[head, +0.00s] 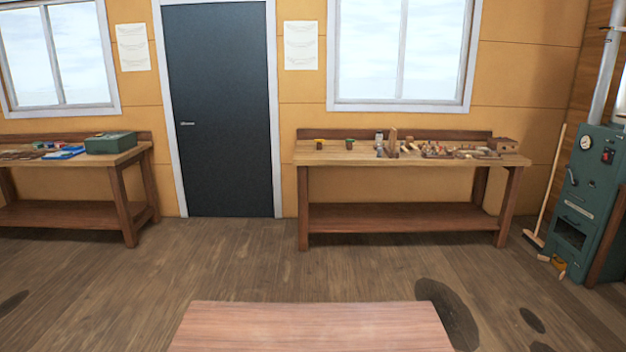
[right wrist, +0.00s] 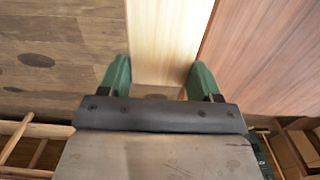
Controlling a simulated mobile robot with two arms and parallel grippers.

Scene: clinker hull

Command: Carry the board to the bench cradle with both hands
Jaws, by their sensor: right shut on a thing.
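A flat reddish-brown board (head: 310,328) spans the bottom middle of the head view, its near part cut off by the frame. In the right wrist view, my right gripper (right wrist: 160,82) has its green fingers shut on a pale wooden strip (right wrist: 167,40). A reddish-brown wood face (right wrist: 262,60), like the board, adjoins the strip on the right. I take the strip as part of the board, but the join is not clear. My left gripper is in neither view. I cannot pick out a cradle for sure on the right bench (head: 320,152).
The right bench carries small tools and blocks. A left bench (head: 130,155) holds a green box (head: 111,142). A green stove (head: 590,200) and a broom (head: 548,195) stand at the right. Wooden floor (head: 240,265) with dark patches lies open before the benches and door (head: 220,110).

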